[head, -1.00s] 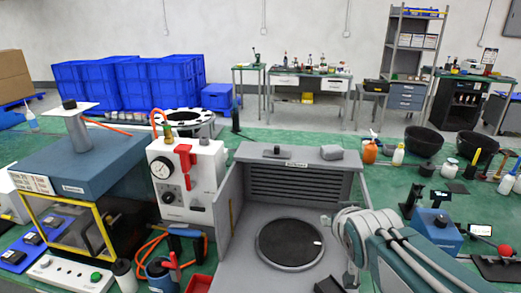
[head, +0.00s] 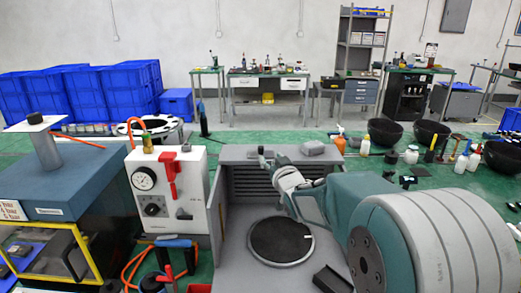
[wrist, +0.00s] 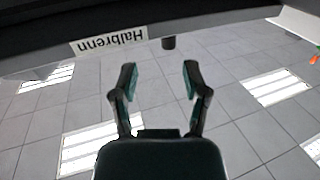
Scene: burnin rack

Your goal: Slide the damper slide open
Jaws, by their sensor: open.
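The grey hood (head: 236,154) has a small dark knob (head: 261,150) on its top front edge, which may be the damper slide's handle; I cannot tell for sure. In the wrist view the hood's edge with its "Halbrenn" label shows upside down, and the dark knob (wrist: 168,43) sticks out beside the label. My gripper (wrist: 160,78) is open and empty, its fingers spread on either side of the line to the knob and apart from it. In the head view my arm reaches in from the right to the hood's front; its fingertips are not clear there.
A round dark plate (head: 281,240) lies inside the hood. A white gauge box (head: 180,195) stands left of it. Further left, a blue cabinet (head: 70,178) carries a stack topped by a white plate (head: 33,123) with a dark knob. Dark bowls (head: 386,131) stand at the back right.

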